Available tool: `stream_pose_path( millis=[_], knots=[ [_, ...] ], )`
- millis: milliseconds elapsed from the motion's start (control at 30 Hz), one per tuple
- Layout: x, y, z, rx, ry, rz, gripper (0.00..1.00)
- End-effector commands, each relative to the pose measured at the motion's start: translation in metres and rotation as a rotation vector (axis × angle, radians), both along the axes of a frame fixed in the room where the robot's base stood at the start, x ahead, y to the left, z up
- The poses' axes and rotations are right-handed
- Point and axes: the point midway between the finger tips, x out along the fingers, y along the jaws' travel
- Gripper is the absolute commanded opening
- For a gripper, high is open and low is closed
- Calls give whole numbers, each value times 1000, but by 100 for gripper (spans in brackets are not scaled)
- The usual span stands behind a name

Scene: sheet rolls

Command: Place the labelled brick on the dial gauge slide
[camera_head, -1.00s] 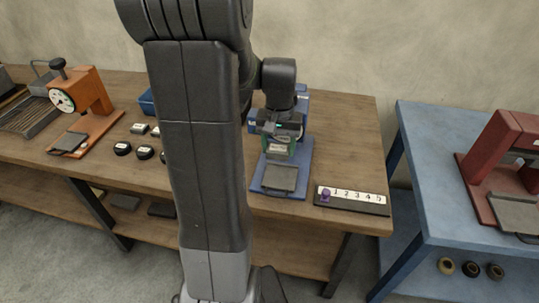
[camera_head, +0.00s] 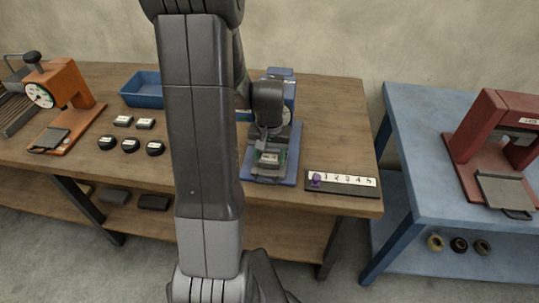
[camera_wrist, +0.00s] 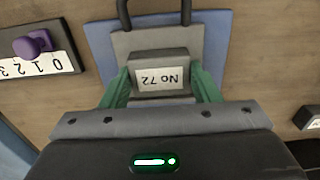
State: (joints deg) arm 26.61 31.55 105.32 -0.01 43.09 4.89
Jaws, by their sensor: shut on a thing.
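The labelled brick (camera_wrist: 160,62) is a dark grey block with a white label reading "No 72", seen upside down in the wrist view. My gripper (camera_wrist: 163,84) has its green fingers on both sides of the brick and is shut on it. In the head view my gripper (camera_head: 268,156) is at the front of the blue dial gauge (camera_head: 291,158). The grey slide plate (camera_wrist: 126,43) with its dark handle lies under the brick in the wrist view. The brick looks within the plate's width. I cannot tell whether it touches the plate.
A number strip (camera_head: 344,183) with a purple knob lies right of the blue gauge. Dark bricks (camera_head: 130,145), a blue tray (camera_head: 143,90) and an orange dial gauge (camera_head: 62,95) are on the left. A red press (camera_head: 489,135) stands on the blue table at right.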

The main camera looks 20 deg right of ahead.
Motion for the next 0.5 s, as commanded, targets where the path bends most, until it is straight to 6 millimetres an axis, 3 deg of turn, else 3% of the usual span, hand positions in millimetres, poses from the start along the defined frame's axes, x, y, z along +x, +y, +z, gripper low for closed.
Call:
stream_pose_path(
  millis=[233, 267, 333, 367, 500],
  knots=[
    [0, 0, -4, 0, 0, 0, 32],
    [0, 0, -3, 0, 0, 0, 60],
    [0, 0, -3, 0, 0, 0, 73],
    [0, 0, -3, 0, 0, 0, 78],
    [0, 0, -3, 0, 0, 0, 78]
  ],
)
